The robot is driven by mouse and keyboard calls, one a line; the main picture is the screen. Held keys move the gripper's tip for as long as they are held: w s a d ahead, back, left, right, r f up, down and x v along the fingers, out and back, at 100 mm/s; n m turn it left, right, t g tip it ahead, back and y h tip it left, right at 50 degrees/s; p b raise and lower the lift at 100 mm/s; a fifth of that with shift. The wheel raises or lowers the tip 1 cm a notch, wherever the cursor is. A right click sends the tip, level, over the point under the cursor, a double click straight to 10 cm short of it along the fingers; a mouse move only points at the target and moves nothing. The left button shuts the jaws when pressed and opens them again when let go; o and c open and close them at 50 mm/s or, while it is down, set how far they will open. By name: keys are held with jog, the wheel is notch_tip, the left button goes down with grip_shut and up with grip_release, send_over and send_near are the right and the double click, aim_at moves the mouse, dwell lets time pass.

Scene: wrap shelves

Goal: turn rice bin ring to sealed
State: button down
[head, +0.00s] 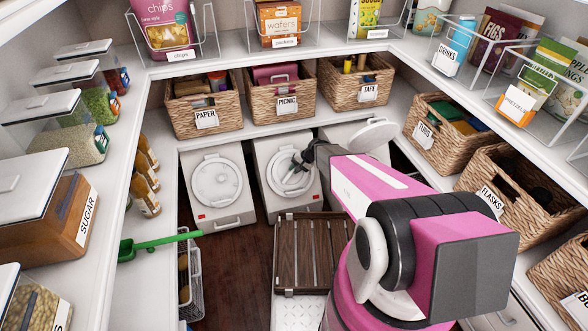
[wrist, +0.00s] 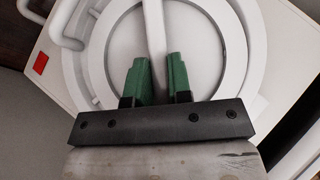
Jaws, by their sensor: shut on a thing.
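Three white bins with round lids stand in the back alcove; I cannot read a name on any, so I cannot tell which is the rice bin. My gripper (head: 299,162) is at the lid of the middle bin (head: 268,151). In the wrist view the green fingers of my gripper (wrist: 157,62) are shut on the white bar (wrist: 153,25) that crosses the ring (wrist: 237,55). A red mark (wrist: 40,63) shows on the bin's front. The ring's sealed mark is not visible. The left bin (head: 216,183) has its lid lying flat.
A dark slatted crate (head: 312,250) stands on the floor before the bins. A green scoop (head: 160,243) juts from the left shelf. Wicker baskets (head: 205,112) line the shelf above.

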jog(key=m+y, duration=0.1)
jog(key=m+t+y, duration=0.1)
jog(key=m+y, duration=0.1)
jog(key=shift+s+d+f+m, duration=0.25)
jog(key=shift+d+f+m, duration=0.05)
jog(key=shift+d+f, duration=0.05)
jog(key=shift+s+d+f+m+t+y, duration=0.1)
jog(key=shift+f+m+t+y, duration=0.05)
jog(key=shift+m+t+y, duration=0.55)
jog(key=shift+s+f+m+t+y, duration=0.1)
jog(key=shift+m+t+y, duration=0.3)
jog(key=shift+m, duration=0.5)
jog(key=shift+t, duration=0.3)
jog(key=c, duration=1)
grip_release()
jog(key=shift+c, duration=0.2)
jog(key=v, duration=1)
jog(key=shift+d, duration=0.35)
jog(key=shift+r, duration=0.15)
